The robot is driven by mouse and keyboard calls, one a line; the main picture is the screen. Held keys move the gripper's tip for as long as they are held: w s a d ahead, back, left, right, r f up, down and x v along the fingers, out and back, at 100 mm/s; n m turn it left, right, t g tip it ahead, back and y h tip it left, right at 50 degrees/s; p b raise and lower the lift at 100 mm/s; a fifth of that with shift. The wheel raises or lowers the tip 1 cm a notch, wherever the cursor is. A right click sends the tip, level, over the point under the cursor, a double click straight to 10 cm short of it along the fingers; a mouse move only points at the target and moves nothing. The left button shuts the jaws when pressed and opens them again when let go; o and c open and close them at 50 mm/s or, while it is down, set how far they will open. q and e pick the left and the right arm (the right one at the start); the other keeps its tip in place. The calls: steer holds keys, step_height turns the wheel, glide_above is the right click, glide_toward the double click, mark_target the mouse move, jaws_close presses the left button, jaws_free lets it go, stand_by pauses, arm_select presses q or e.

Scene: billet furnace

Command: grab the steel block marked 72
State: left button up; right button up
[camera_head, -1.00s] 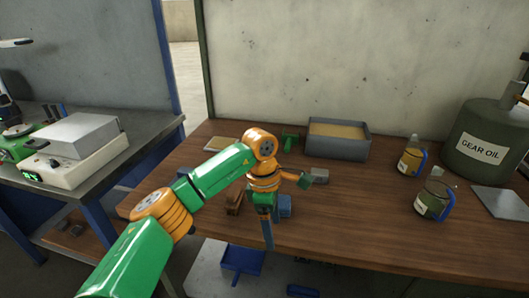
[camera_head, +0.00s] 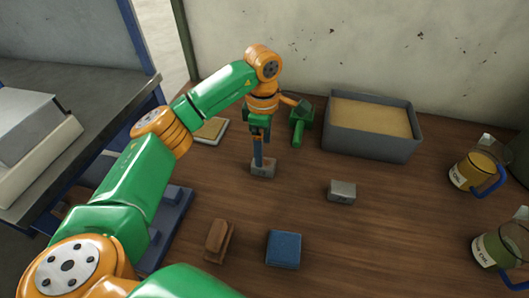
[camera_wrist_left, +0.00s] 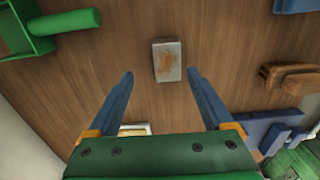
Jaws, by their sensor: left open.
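A small grey steel block (camera_head: 263,169) sits on the wooden bench right by my left gripper's fingertips. A mark shows on its front face, but I cannot read it for certain. A second grey steel block (camera_head: 342,191) lies to the right, its mark also unclear. My left gripper (camera_head: 258,158) points down with open, empty jaws. My right gripper is not in view.
A green scoop (camera_head: 300,126) and a grey bin of sand (camera_head: 368,143) stand behind. A brown wooden brush (camera_head: 218,240) and a blue block (camera_head: 284,249) lie in front. Two jugs stand at the right. Bench between the blocks is clear.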

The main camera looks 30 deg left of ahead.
mark_target(264, 166)
arm_select(q)
steer(key=shift+s+d+f+p, duration=0.25)
steer(key=shift+s+f+p, duration=0.2)
steer(key=shift+f+p, duration=0.1)
steer(key=shift+s+d+f+p, duration=0.25)
steer(key=shift+s+f+p, duration=0.15)
steer(key=shift+f, duration=0.15)
steer(key=f, duration=0.2)
steer(key=shift+w+a+f, duration=0.15)
steer(key=shift+w+f, duration=0.05)
steer(key=shift+f, duration=0.2)
steer(key=shift+w+f, duration=0.15)
steer(key=shift+f, duration=0.05)
steer(key=shift+a, duration=0.1)
steer(key=shift+r, duration=0.1)
steer(key=c, duration=0.6)
jaws_close()
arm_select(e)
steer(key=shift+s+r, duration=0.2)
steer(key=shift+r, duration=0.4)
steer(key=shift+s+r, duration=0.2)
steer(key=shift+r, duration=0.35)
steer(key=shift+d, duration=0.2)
